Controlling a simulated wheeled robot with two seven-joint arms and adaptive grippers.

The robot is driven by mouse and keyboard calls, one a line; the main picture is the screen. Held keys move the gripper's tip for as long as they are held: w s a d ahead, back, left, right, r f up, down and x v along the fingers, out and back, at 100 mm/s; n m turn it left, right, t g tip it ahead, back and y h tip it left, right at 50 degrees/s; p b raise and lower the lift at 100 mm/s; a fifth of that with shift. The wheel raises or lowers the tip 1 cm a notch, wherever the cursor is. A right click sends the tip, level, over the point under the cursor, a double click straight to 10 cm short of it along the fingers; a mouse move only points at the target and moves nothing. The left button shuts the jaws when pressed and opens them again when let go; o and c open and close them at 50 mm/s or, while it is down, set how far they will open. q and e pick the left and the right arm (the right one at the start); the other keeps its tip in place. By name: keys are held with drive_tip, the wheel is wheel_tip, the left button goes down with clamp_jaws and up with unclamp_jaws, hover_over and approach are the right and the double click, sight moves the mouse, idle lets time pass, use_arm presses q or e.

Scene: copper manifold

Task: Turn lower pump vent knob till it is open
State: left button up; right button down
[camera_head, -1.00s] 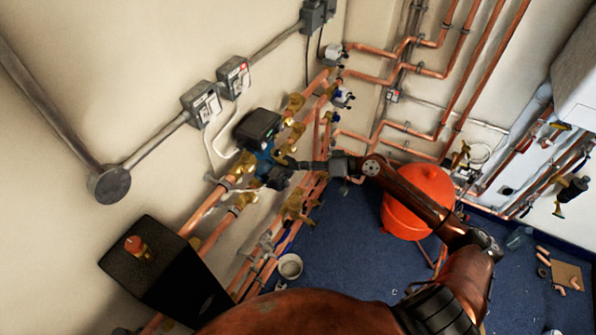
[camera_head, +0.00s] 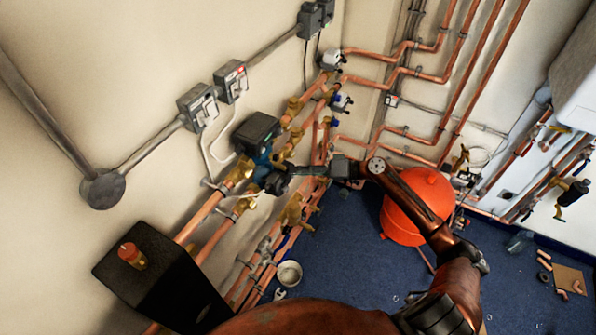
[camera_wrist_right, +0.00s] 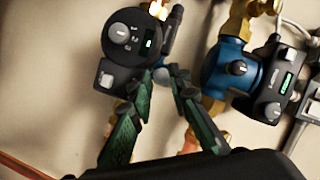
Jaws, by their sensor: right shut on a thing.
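Two blue-bodied pumps with black heads sit on the copper manifold in the head view. The upper pump (camera_head: 257,132) has a large black box. The lower pump (camera_head: 272,181) has its black head facing out, and in the right wrist view its dial (camera_wrist_right: 125,47) shows at the upper left. My right gripper (camera_head: 293,170) is at the lower pump. In the right wrist view its green-padded fingers (camera_wrist_right: 162,76) converge beside the lower pump's head and are shut on the small vent knob, which they mostly hide. Its turn position cannot be read. My left gripper is not in view.
In the right wrist view the other pump (camera_wrist_right: 238,70) stands close to the right of the fingers. Copper pipes (camera_head: 212,220) run along the wall around the pumps. A red vessel (camera_head: 405,215) stands behind my right arm. Blue floor (camera_head: 340,260) is open to the right of the manifold.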

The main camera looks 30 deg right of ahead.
drive_tip(key=c, duration=1.8)
unclamp_jaws()
drive_tip(key=v, duration=1.2)
drive_tip(key=shift+d, duration=0.1)
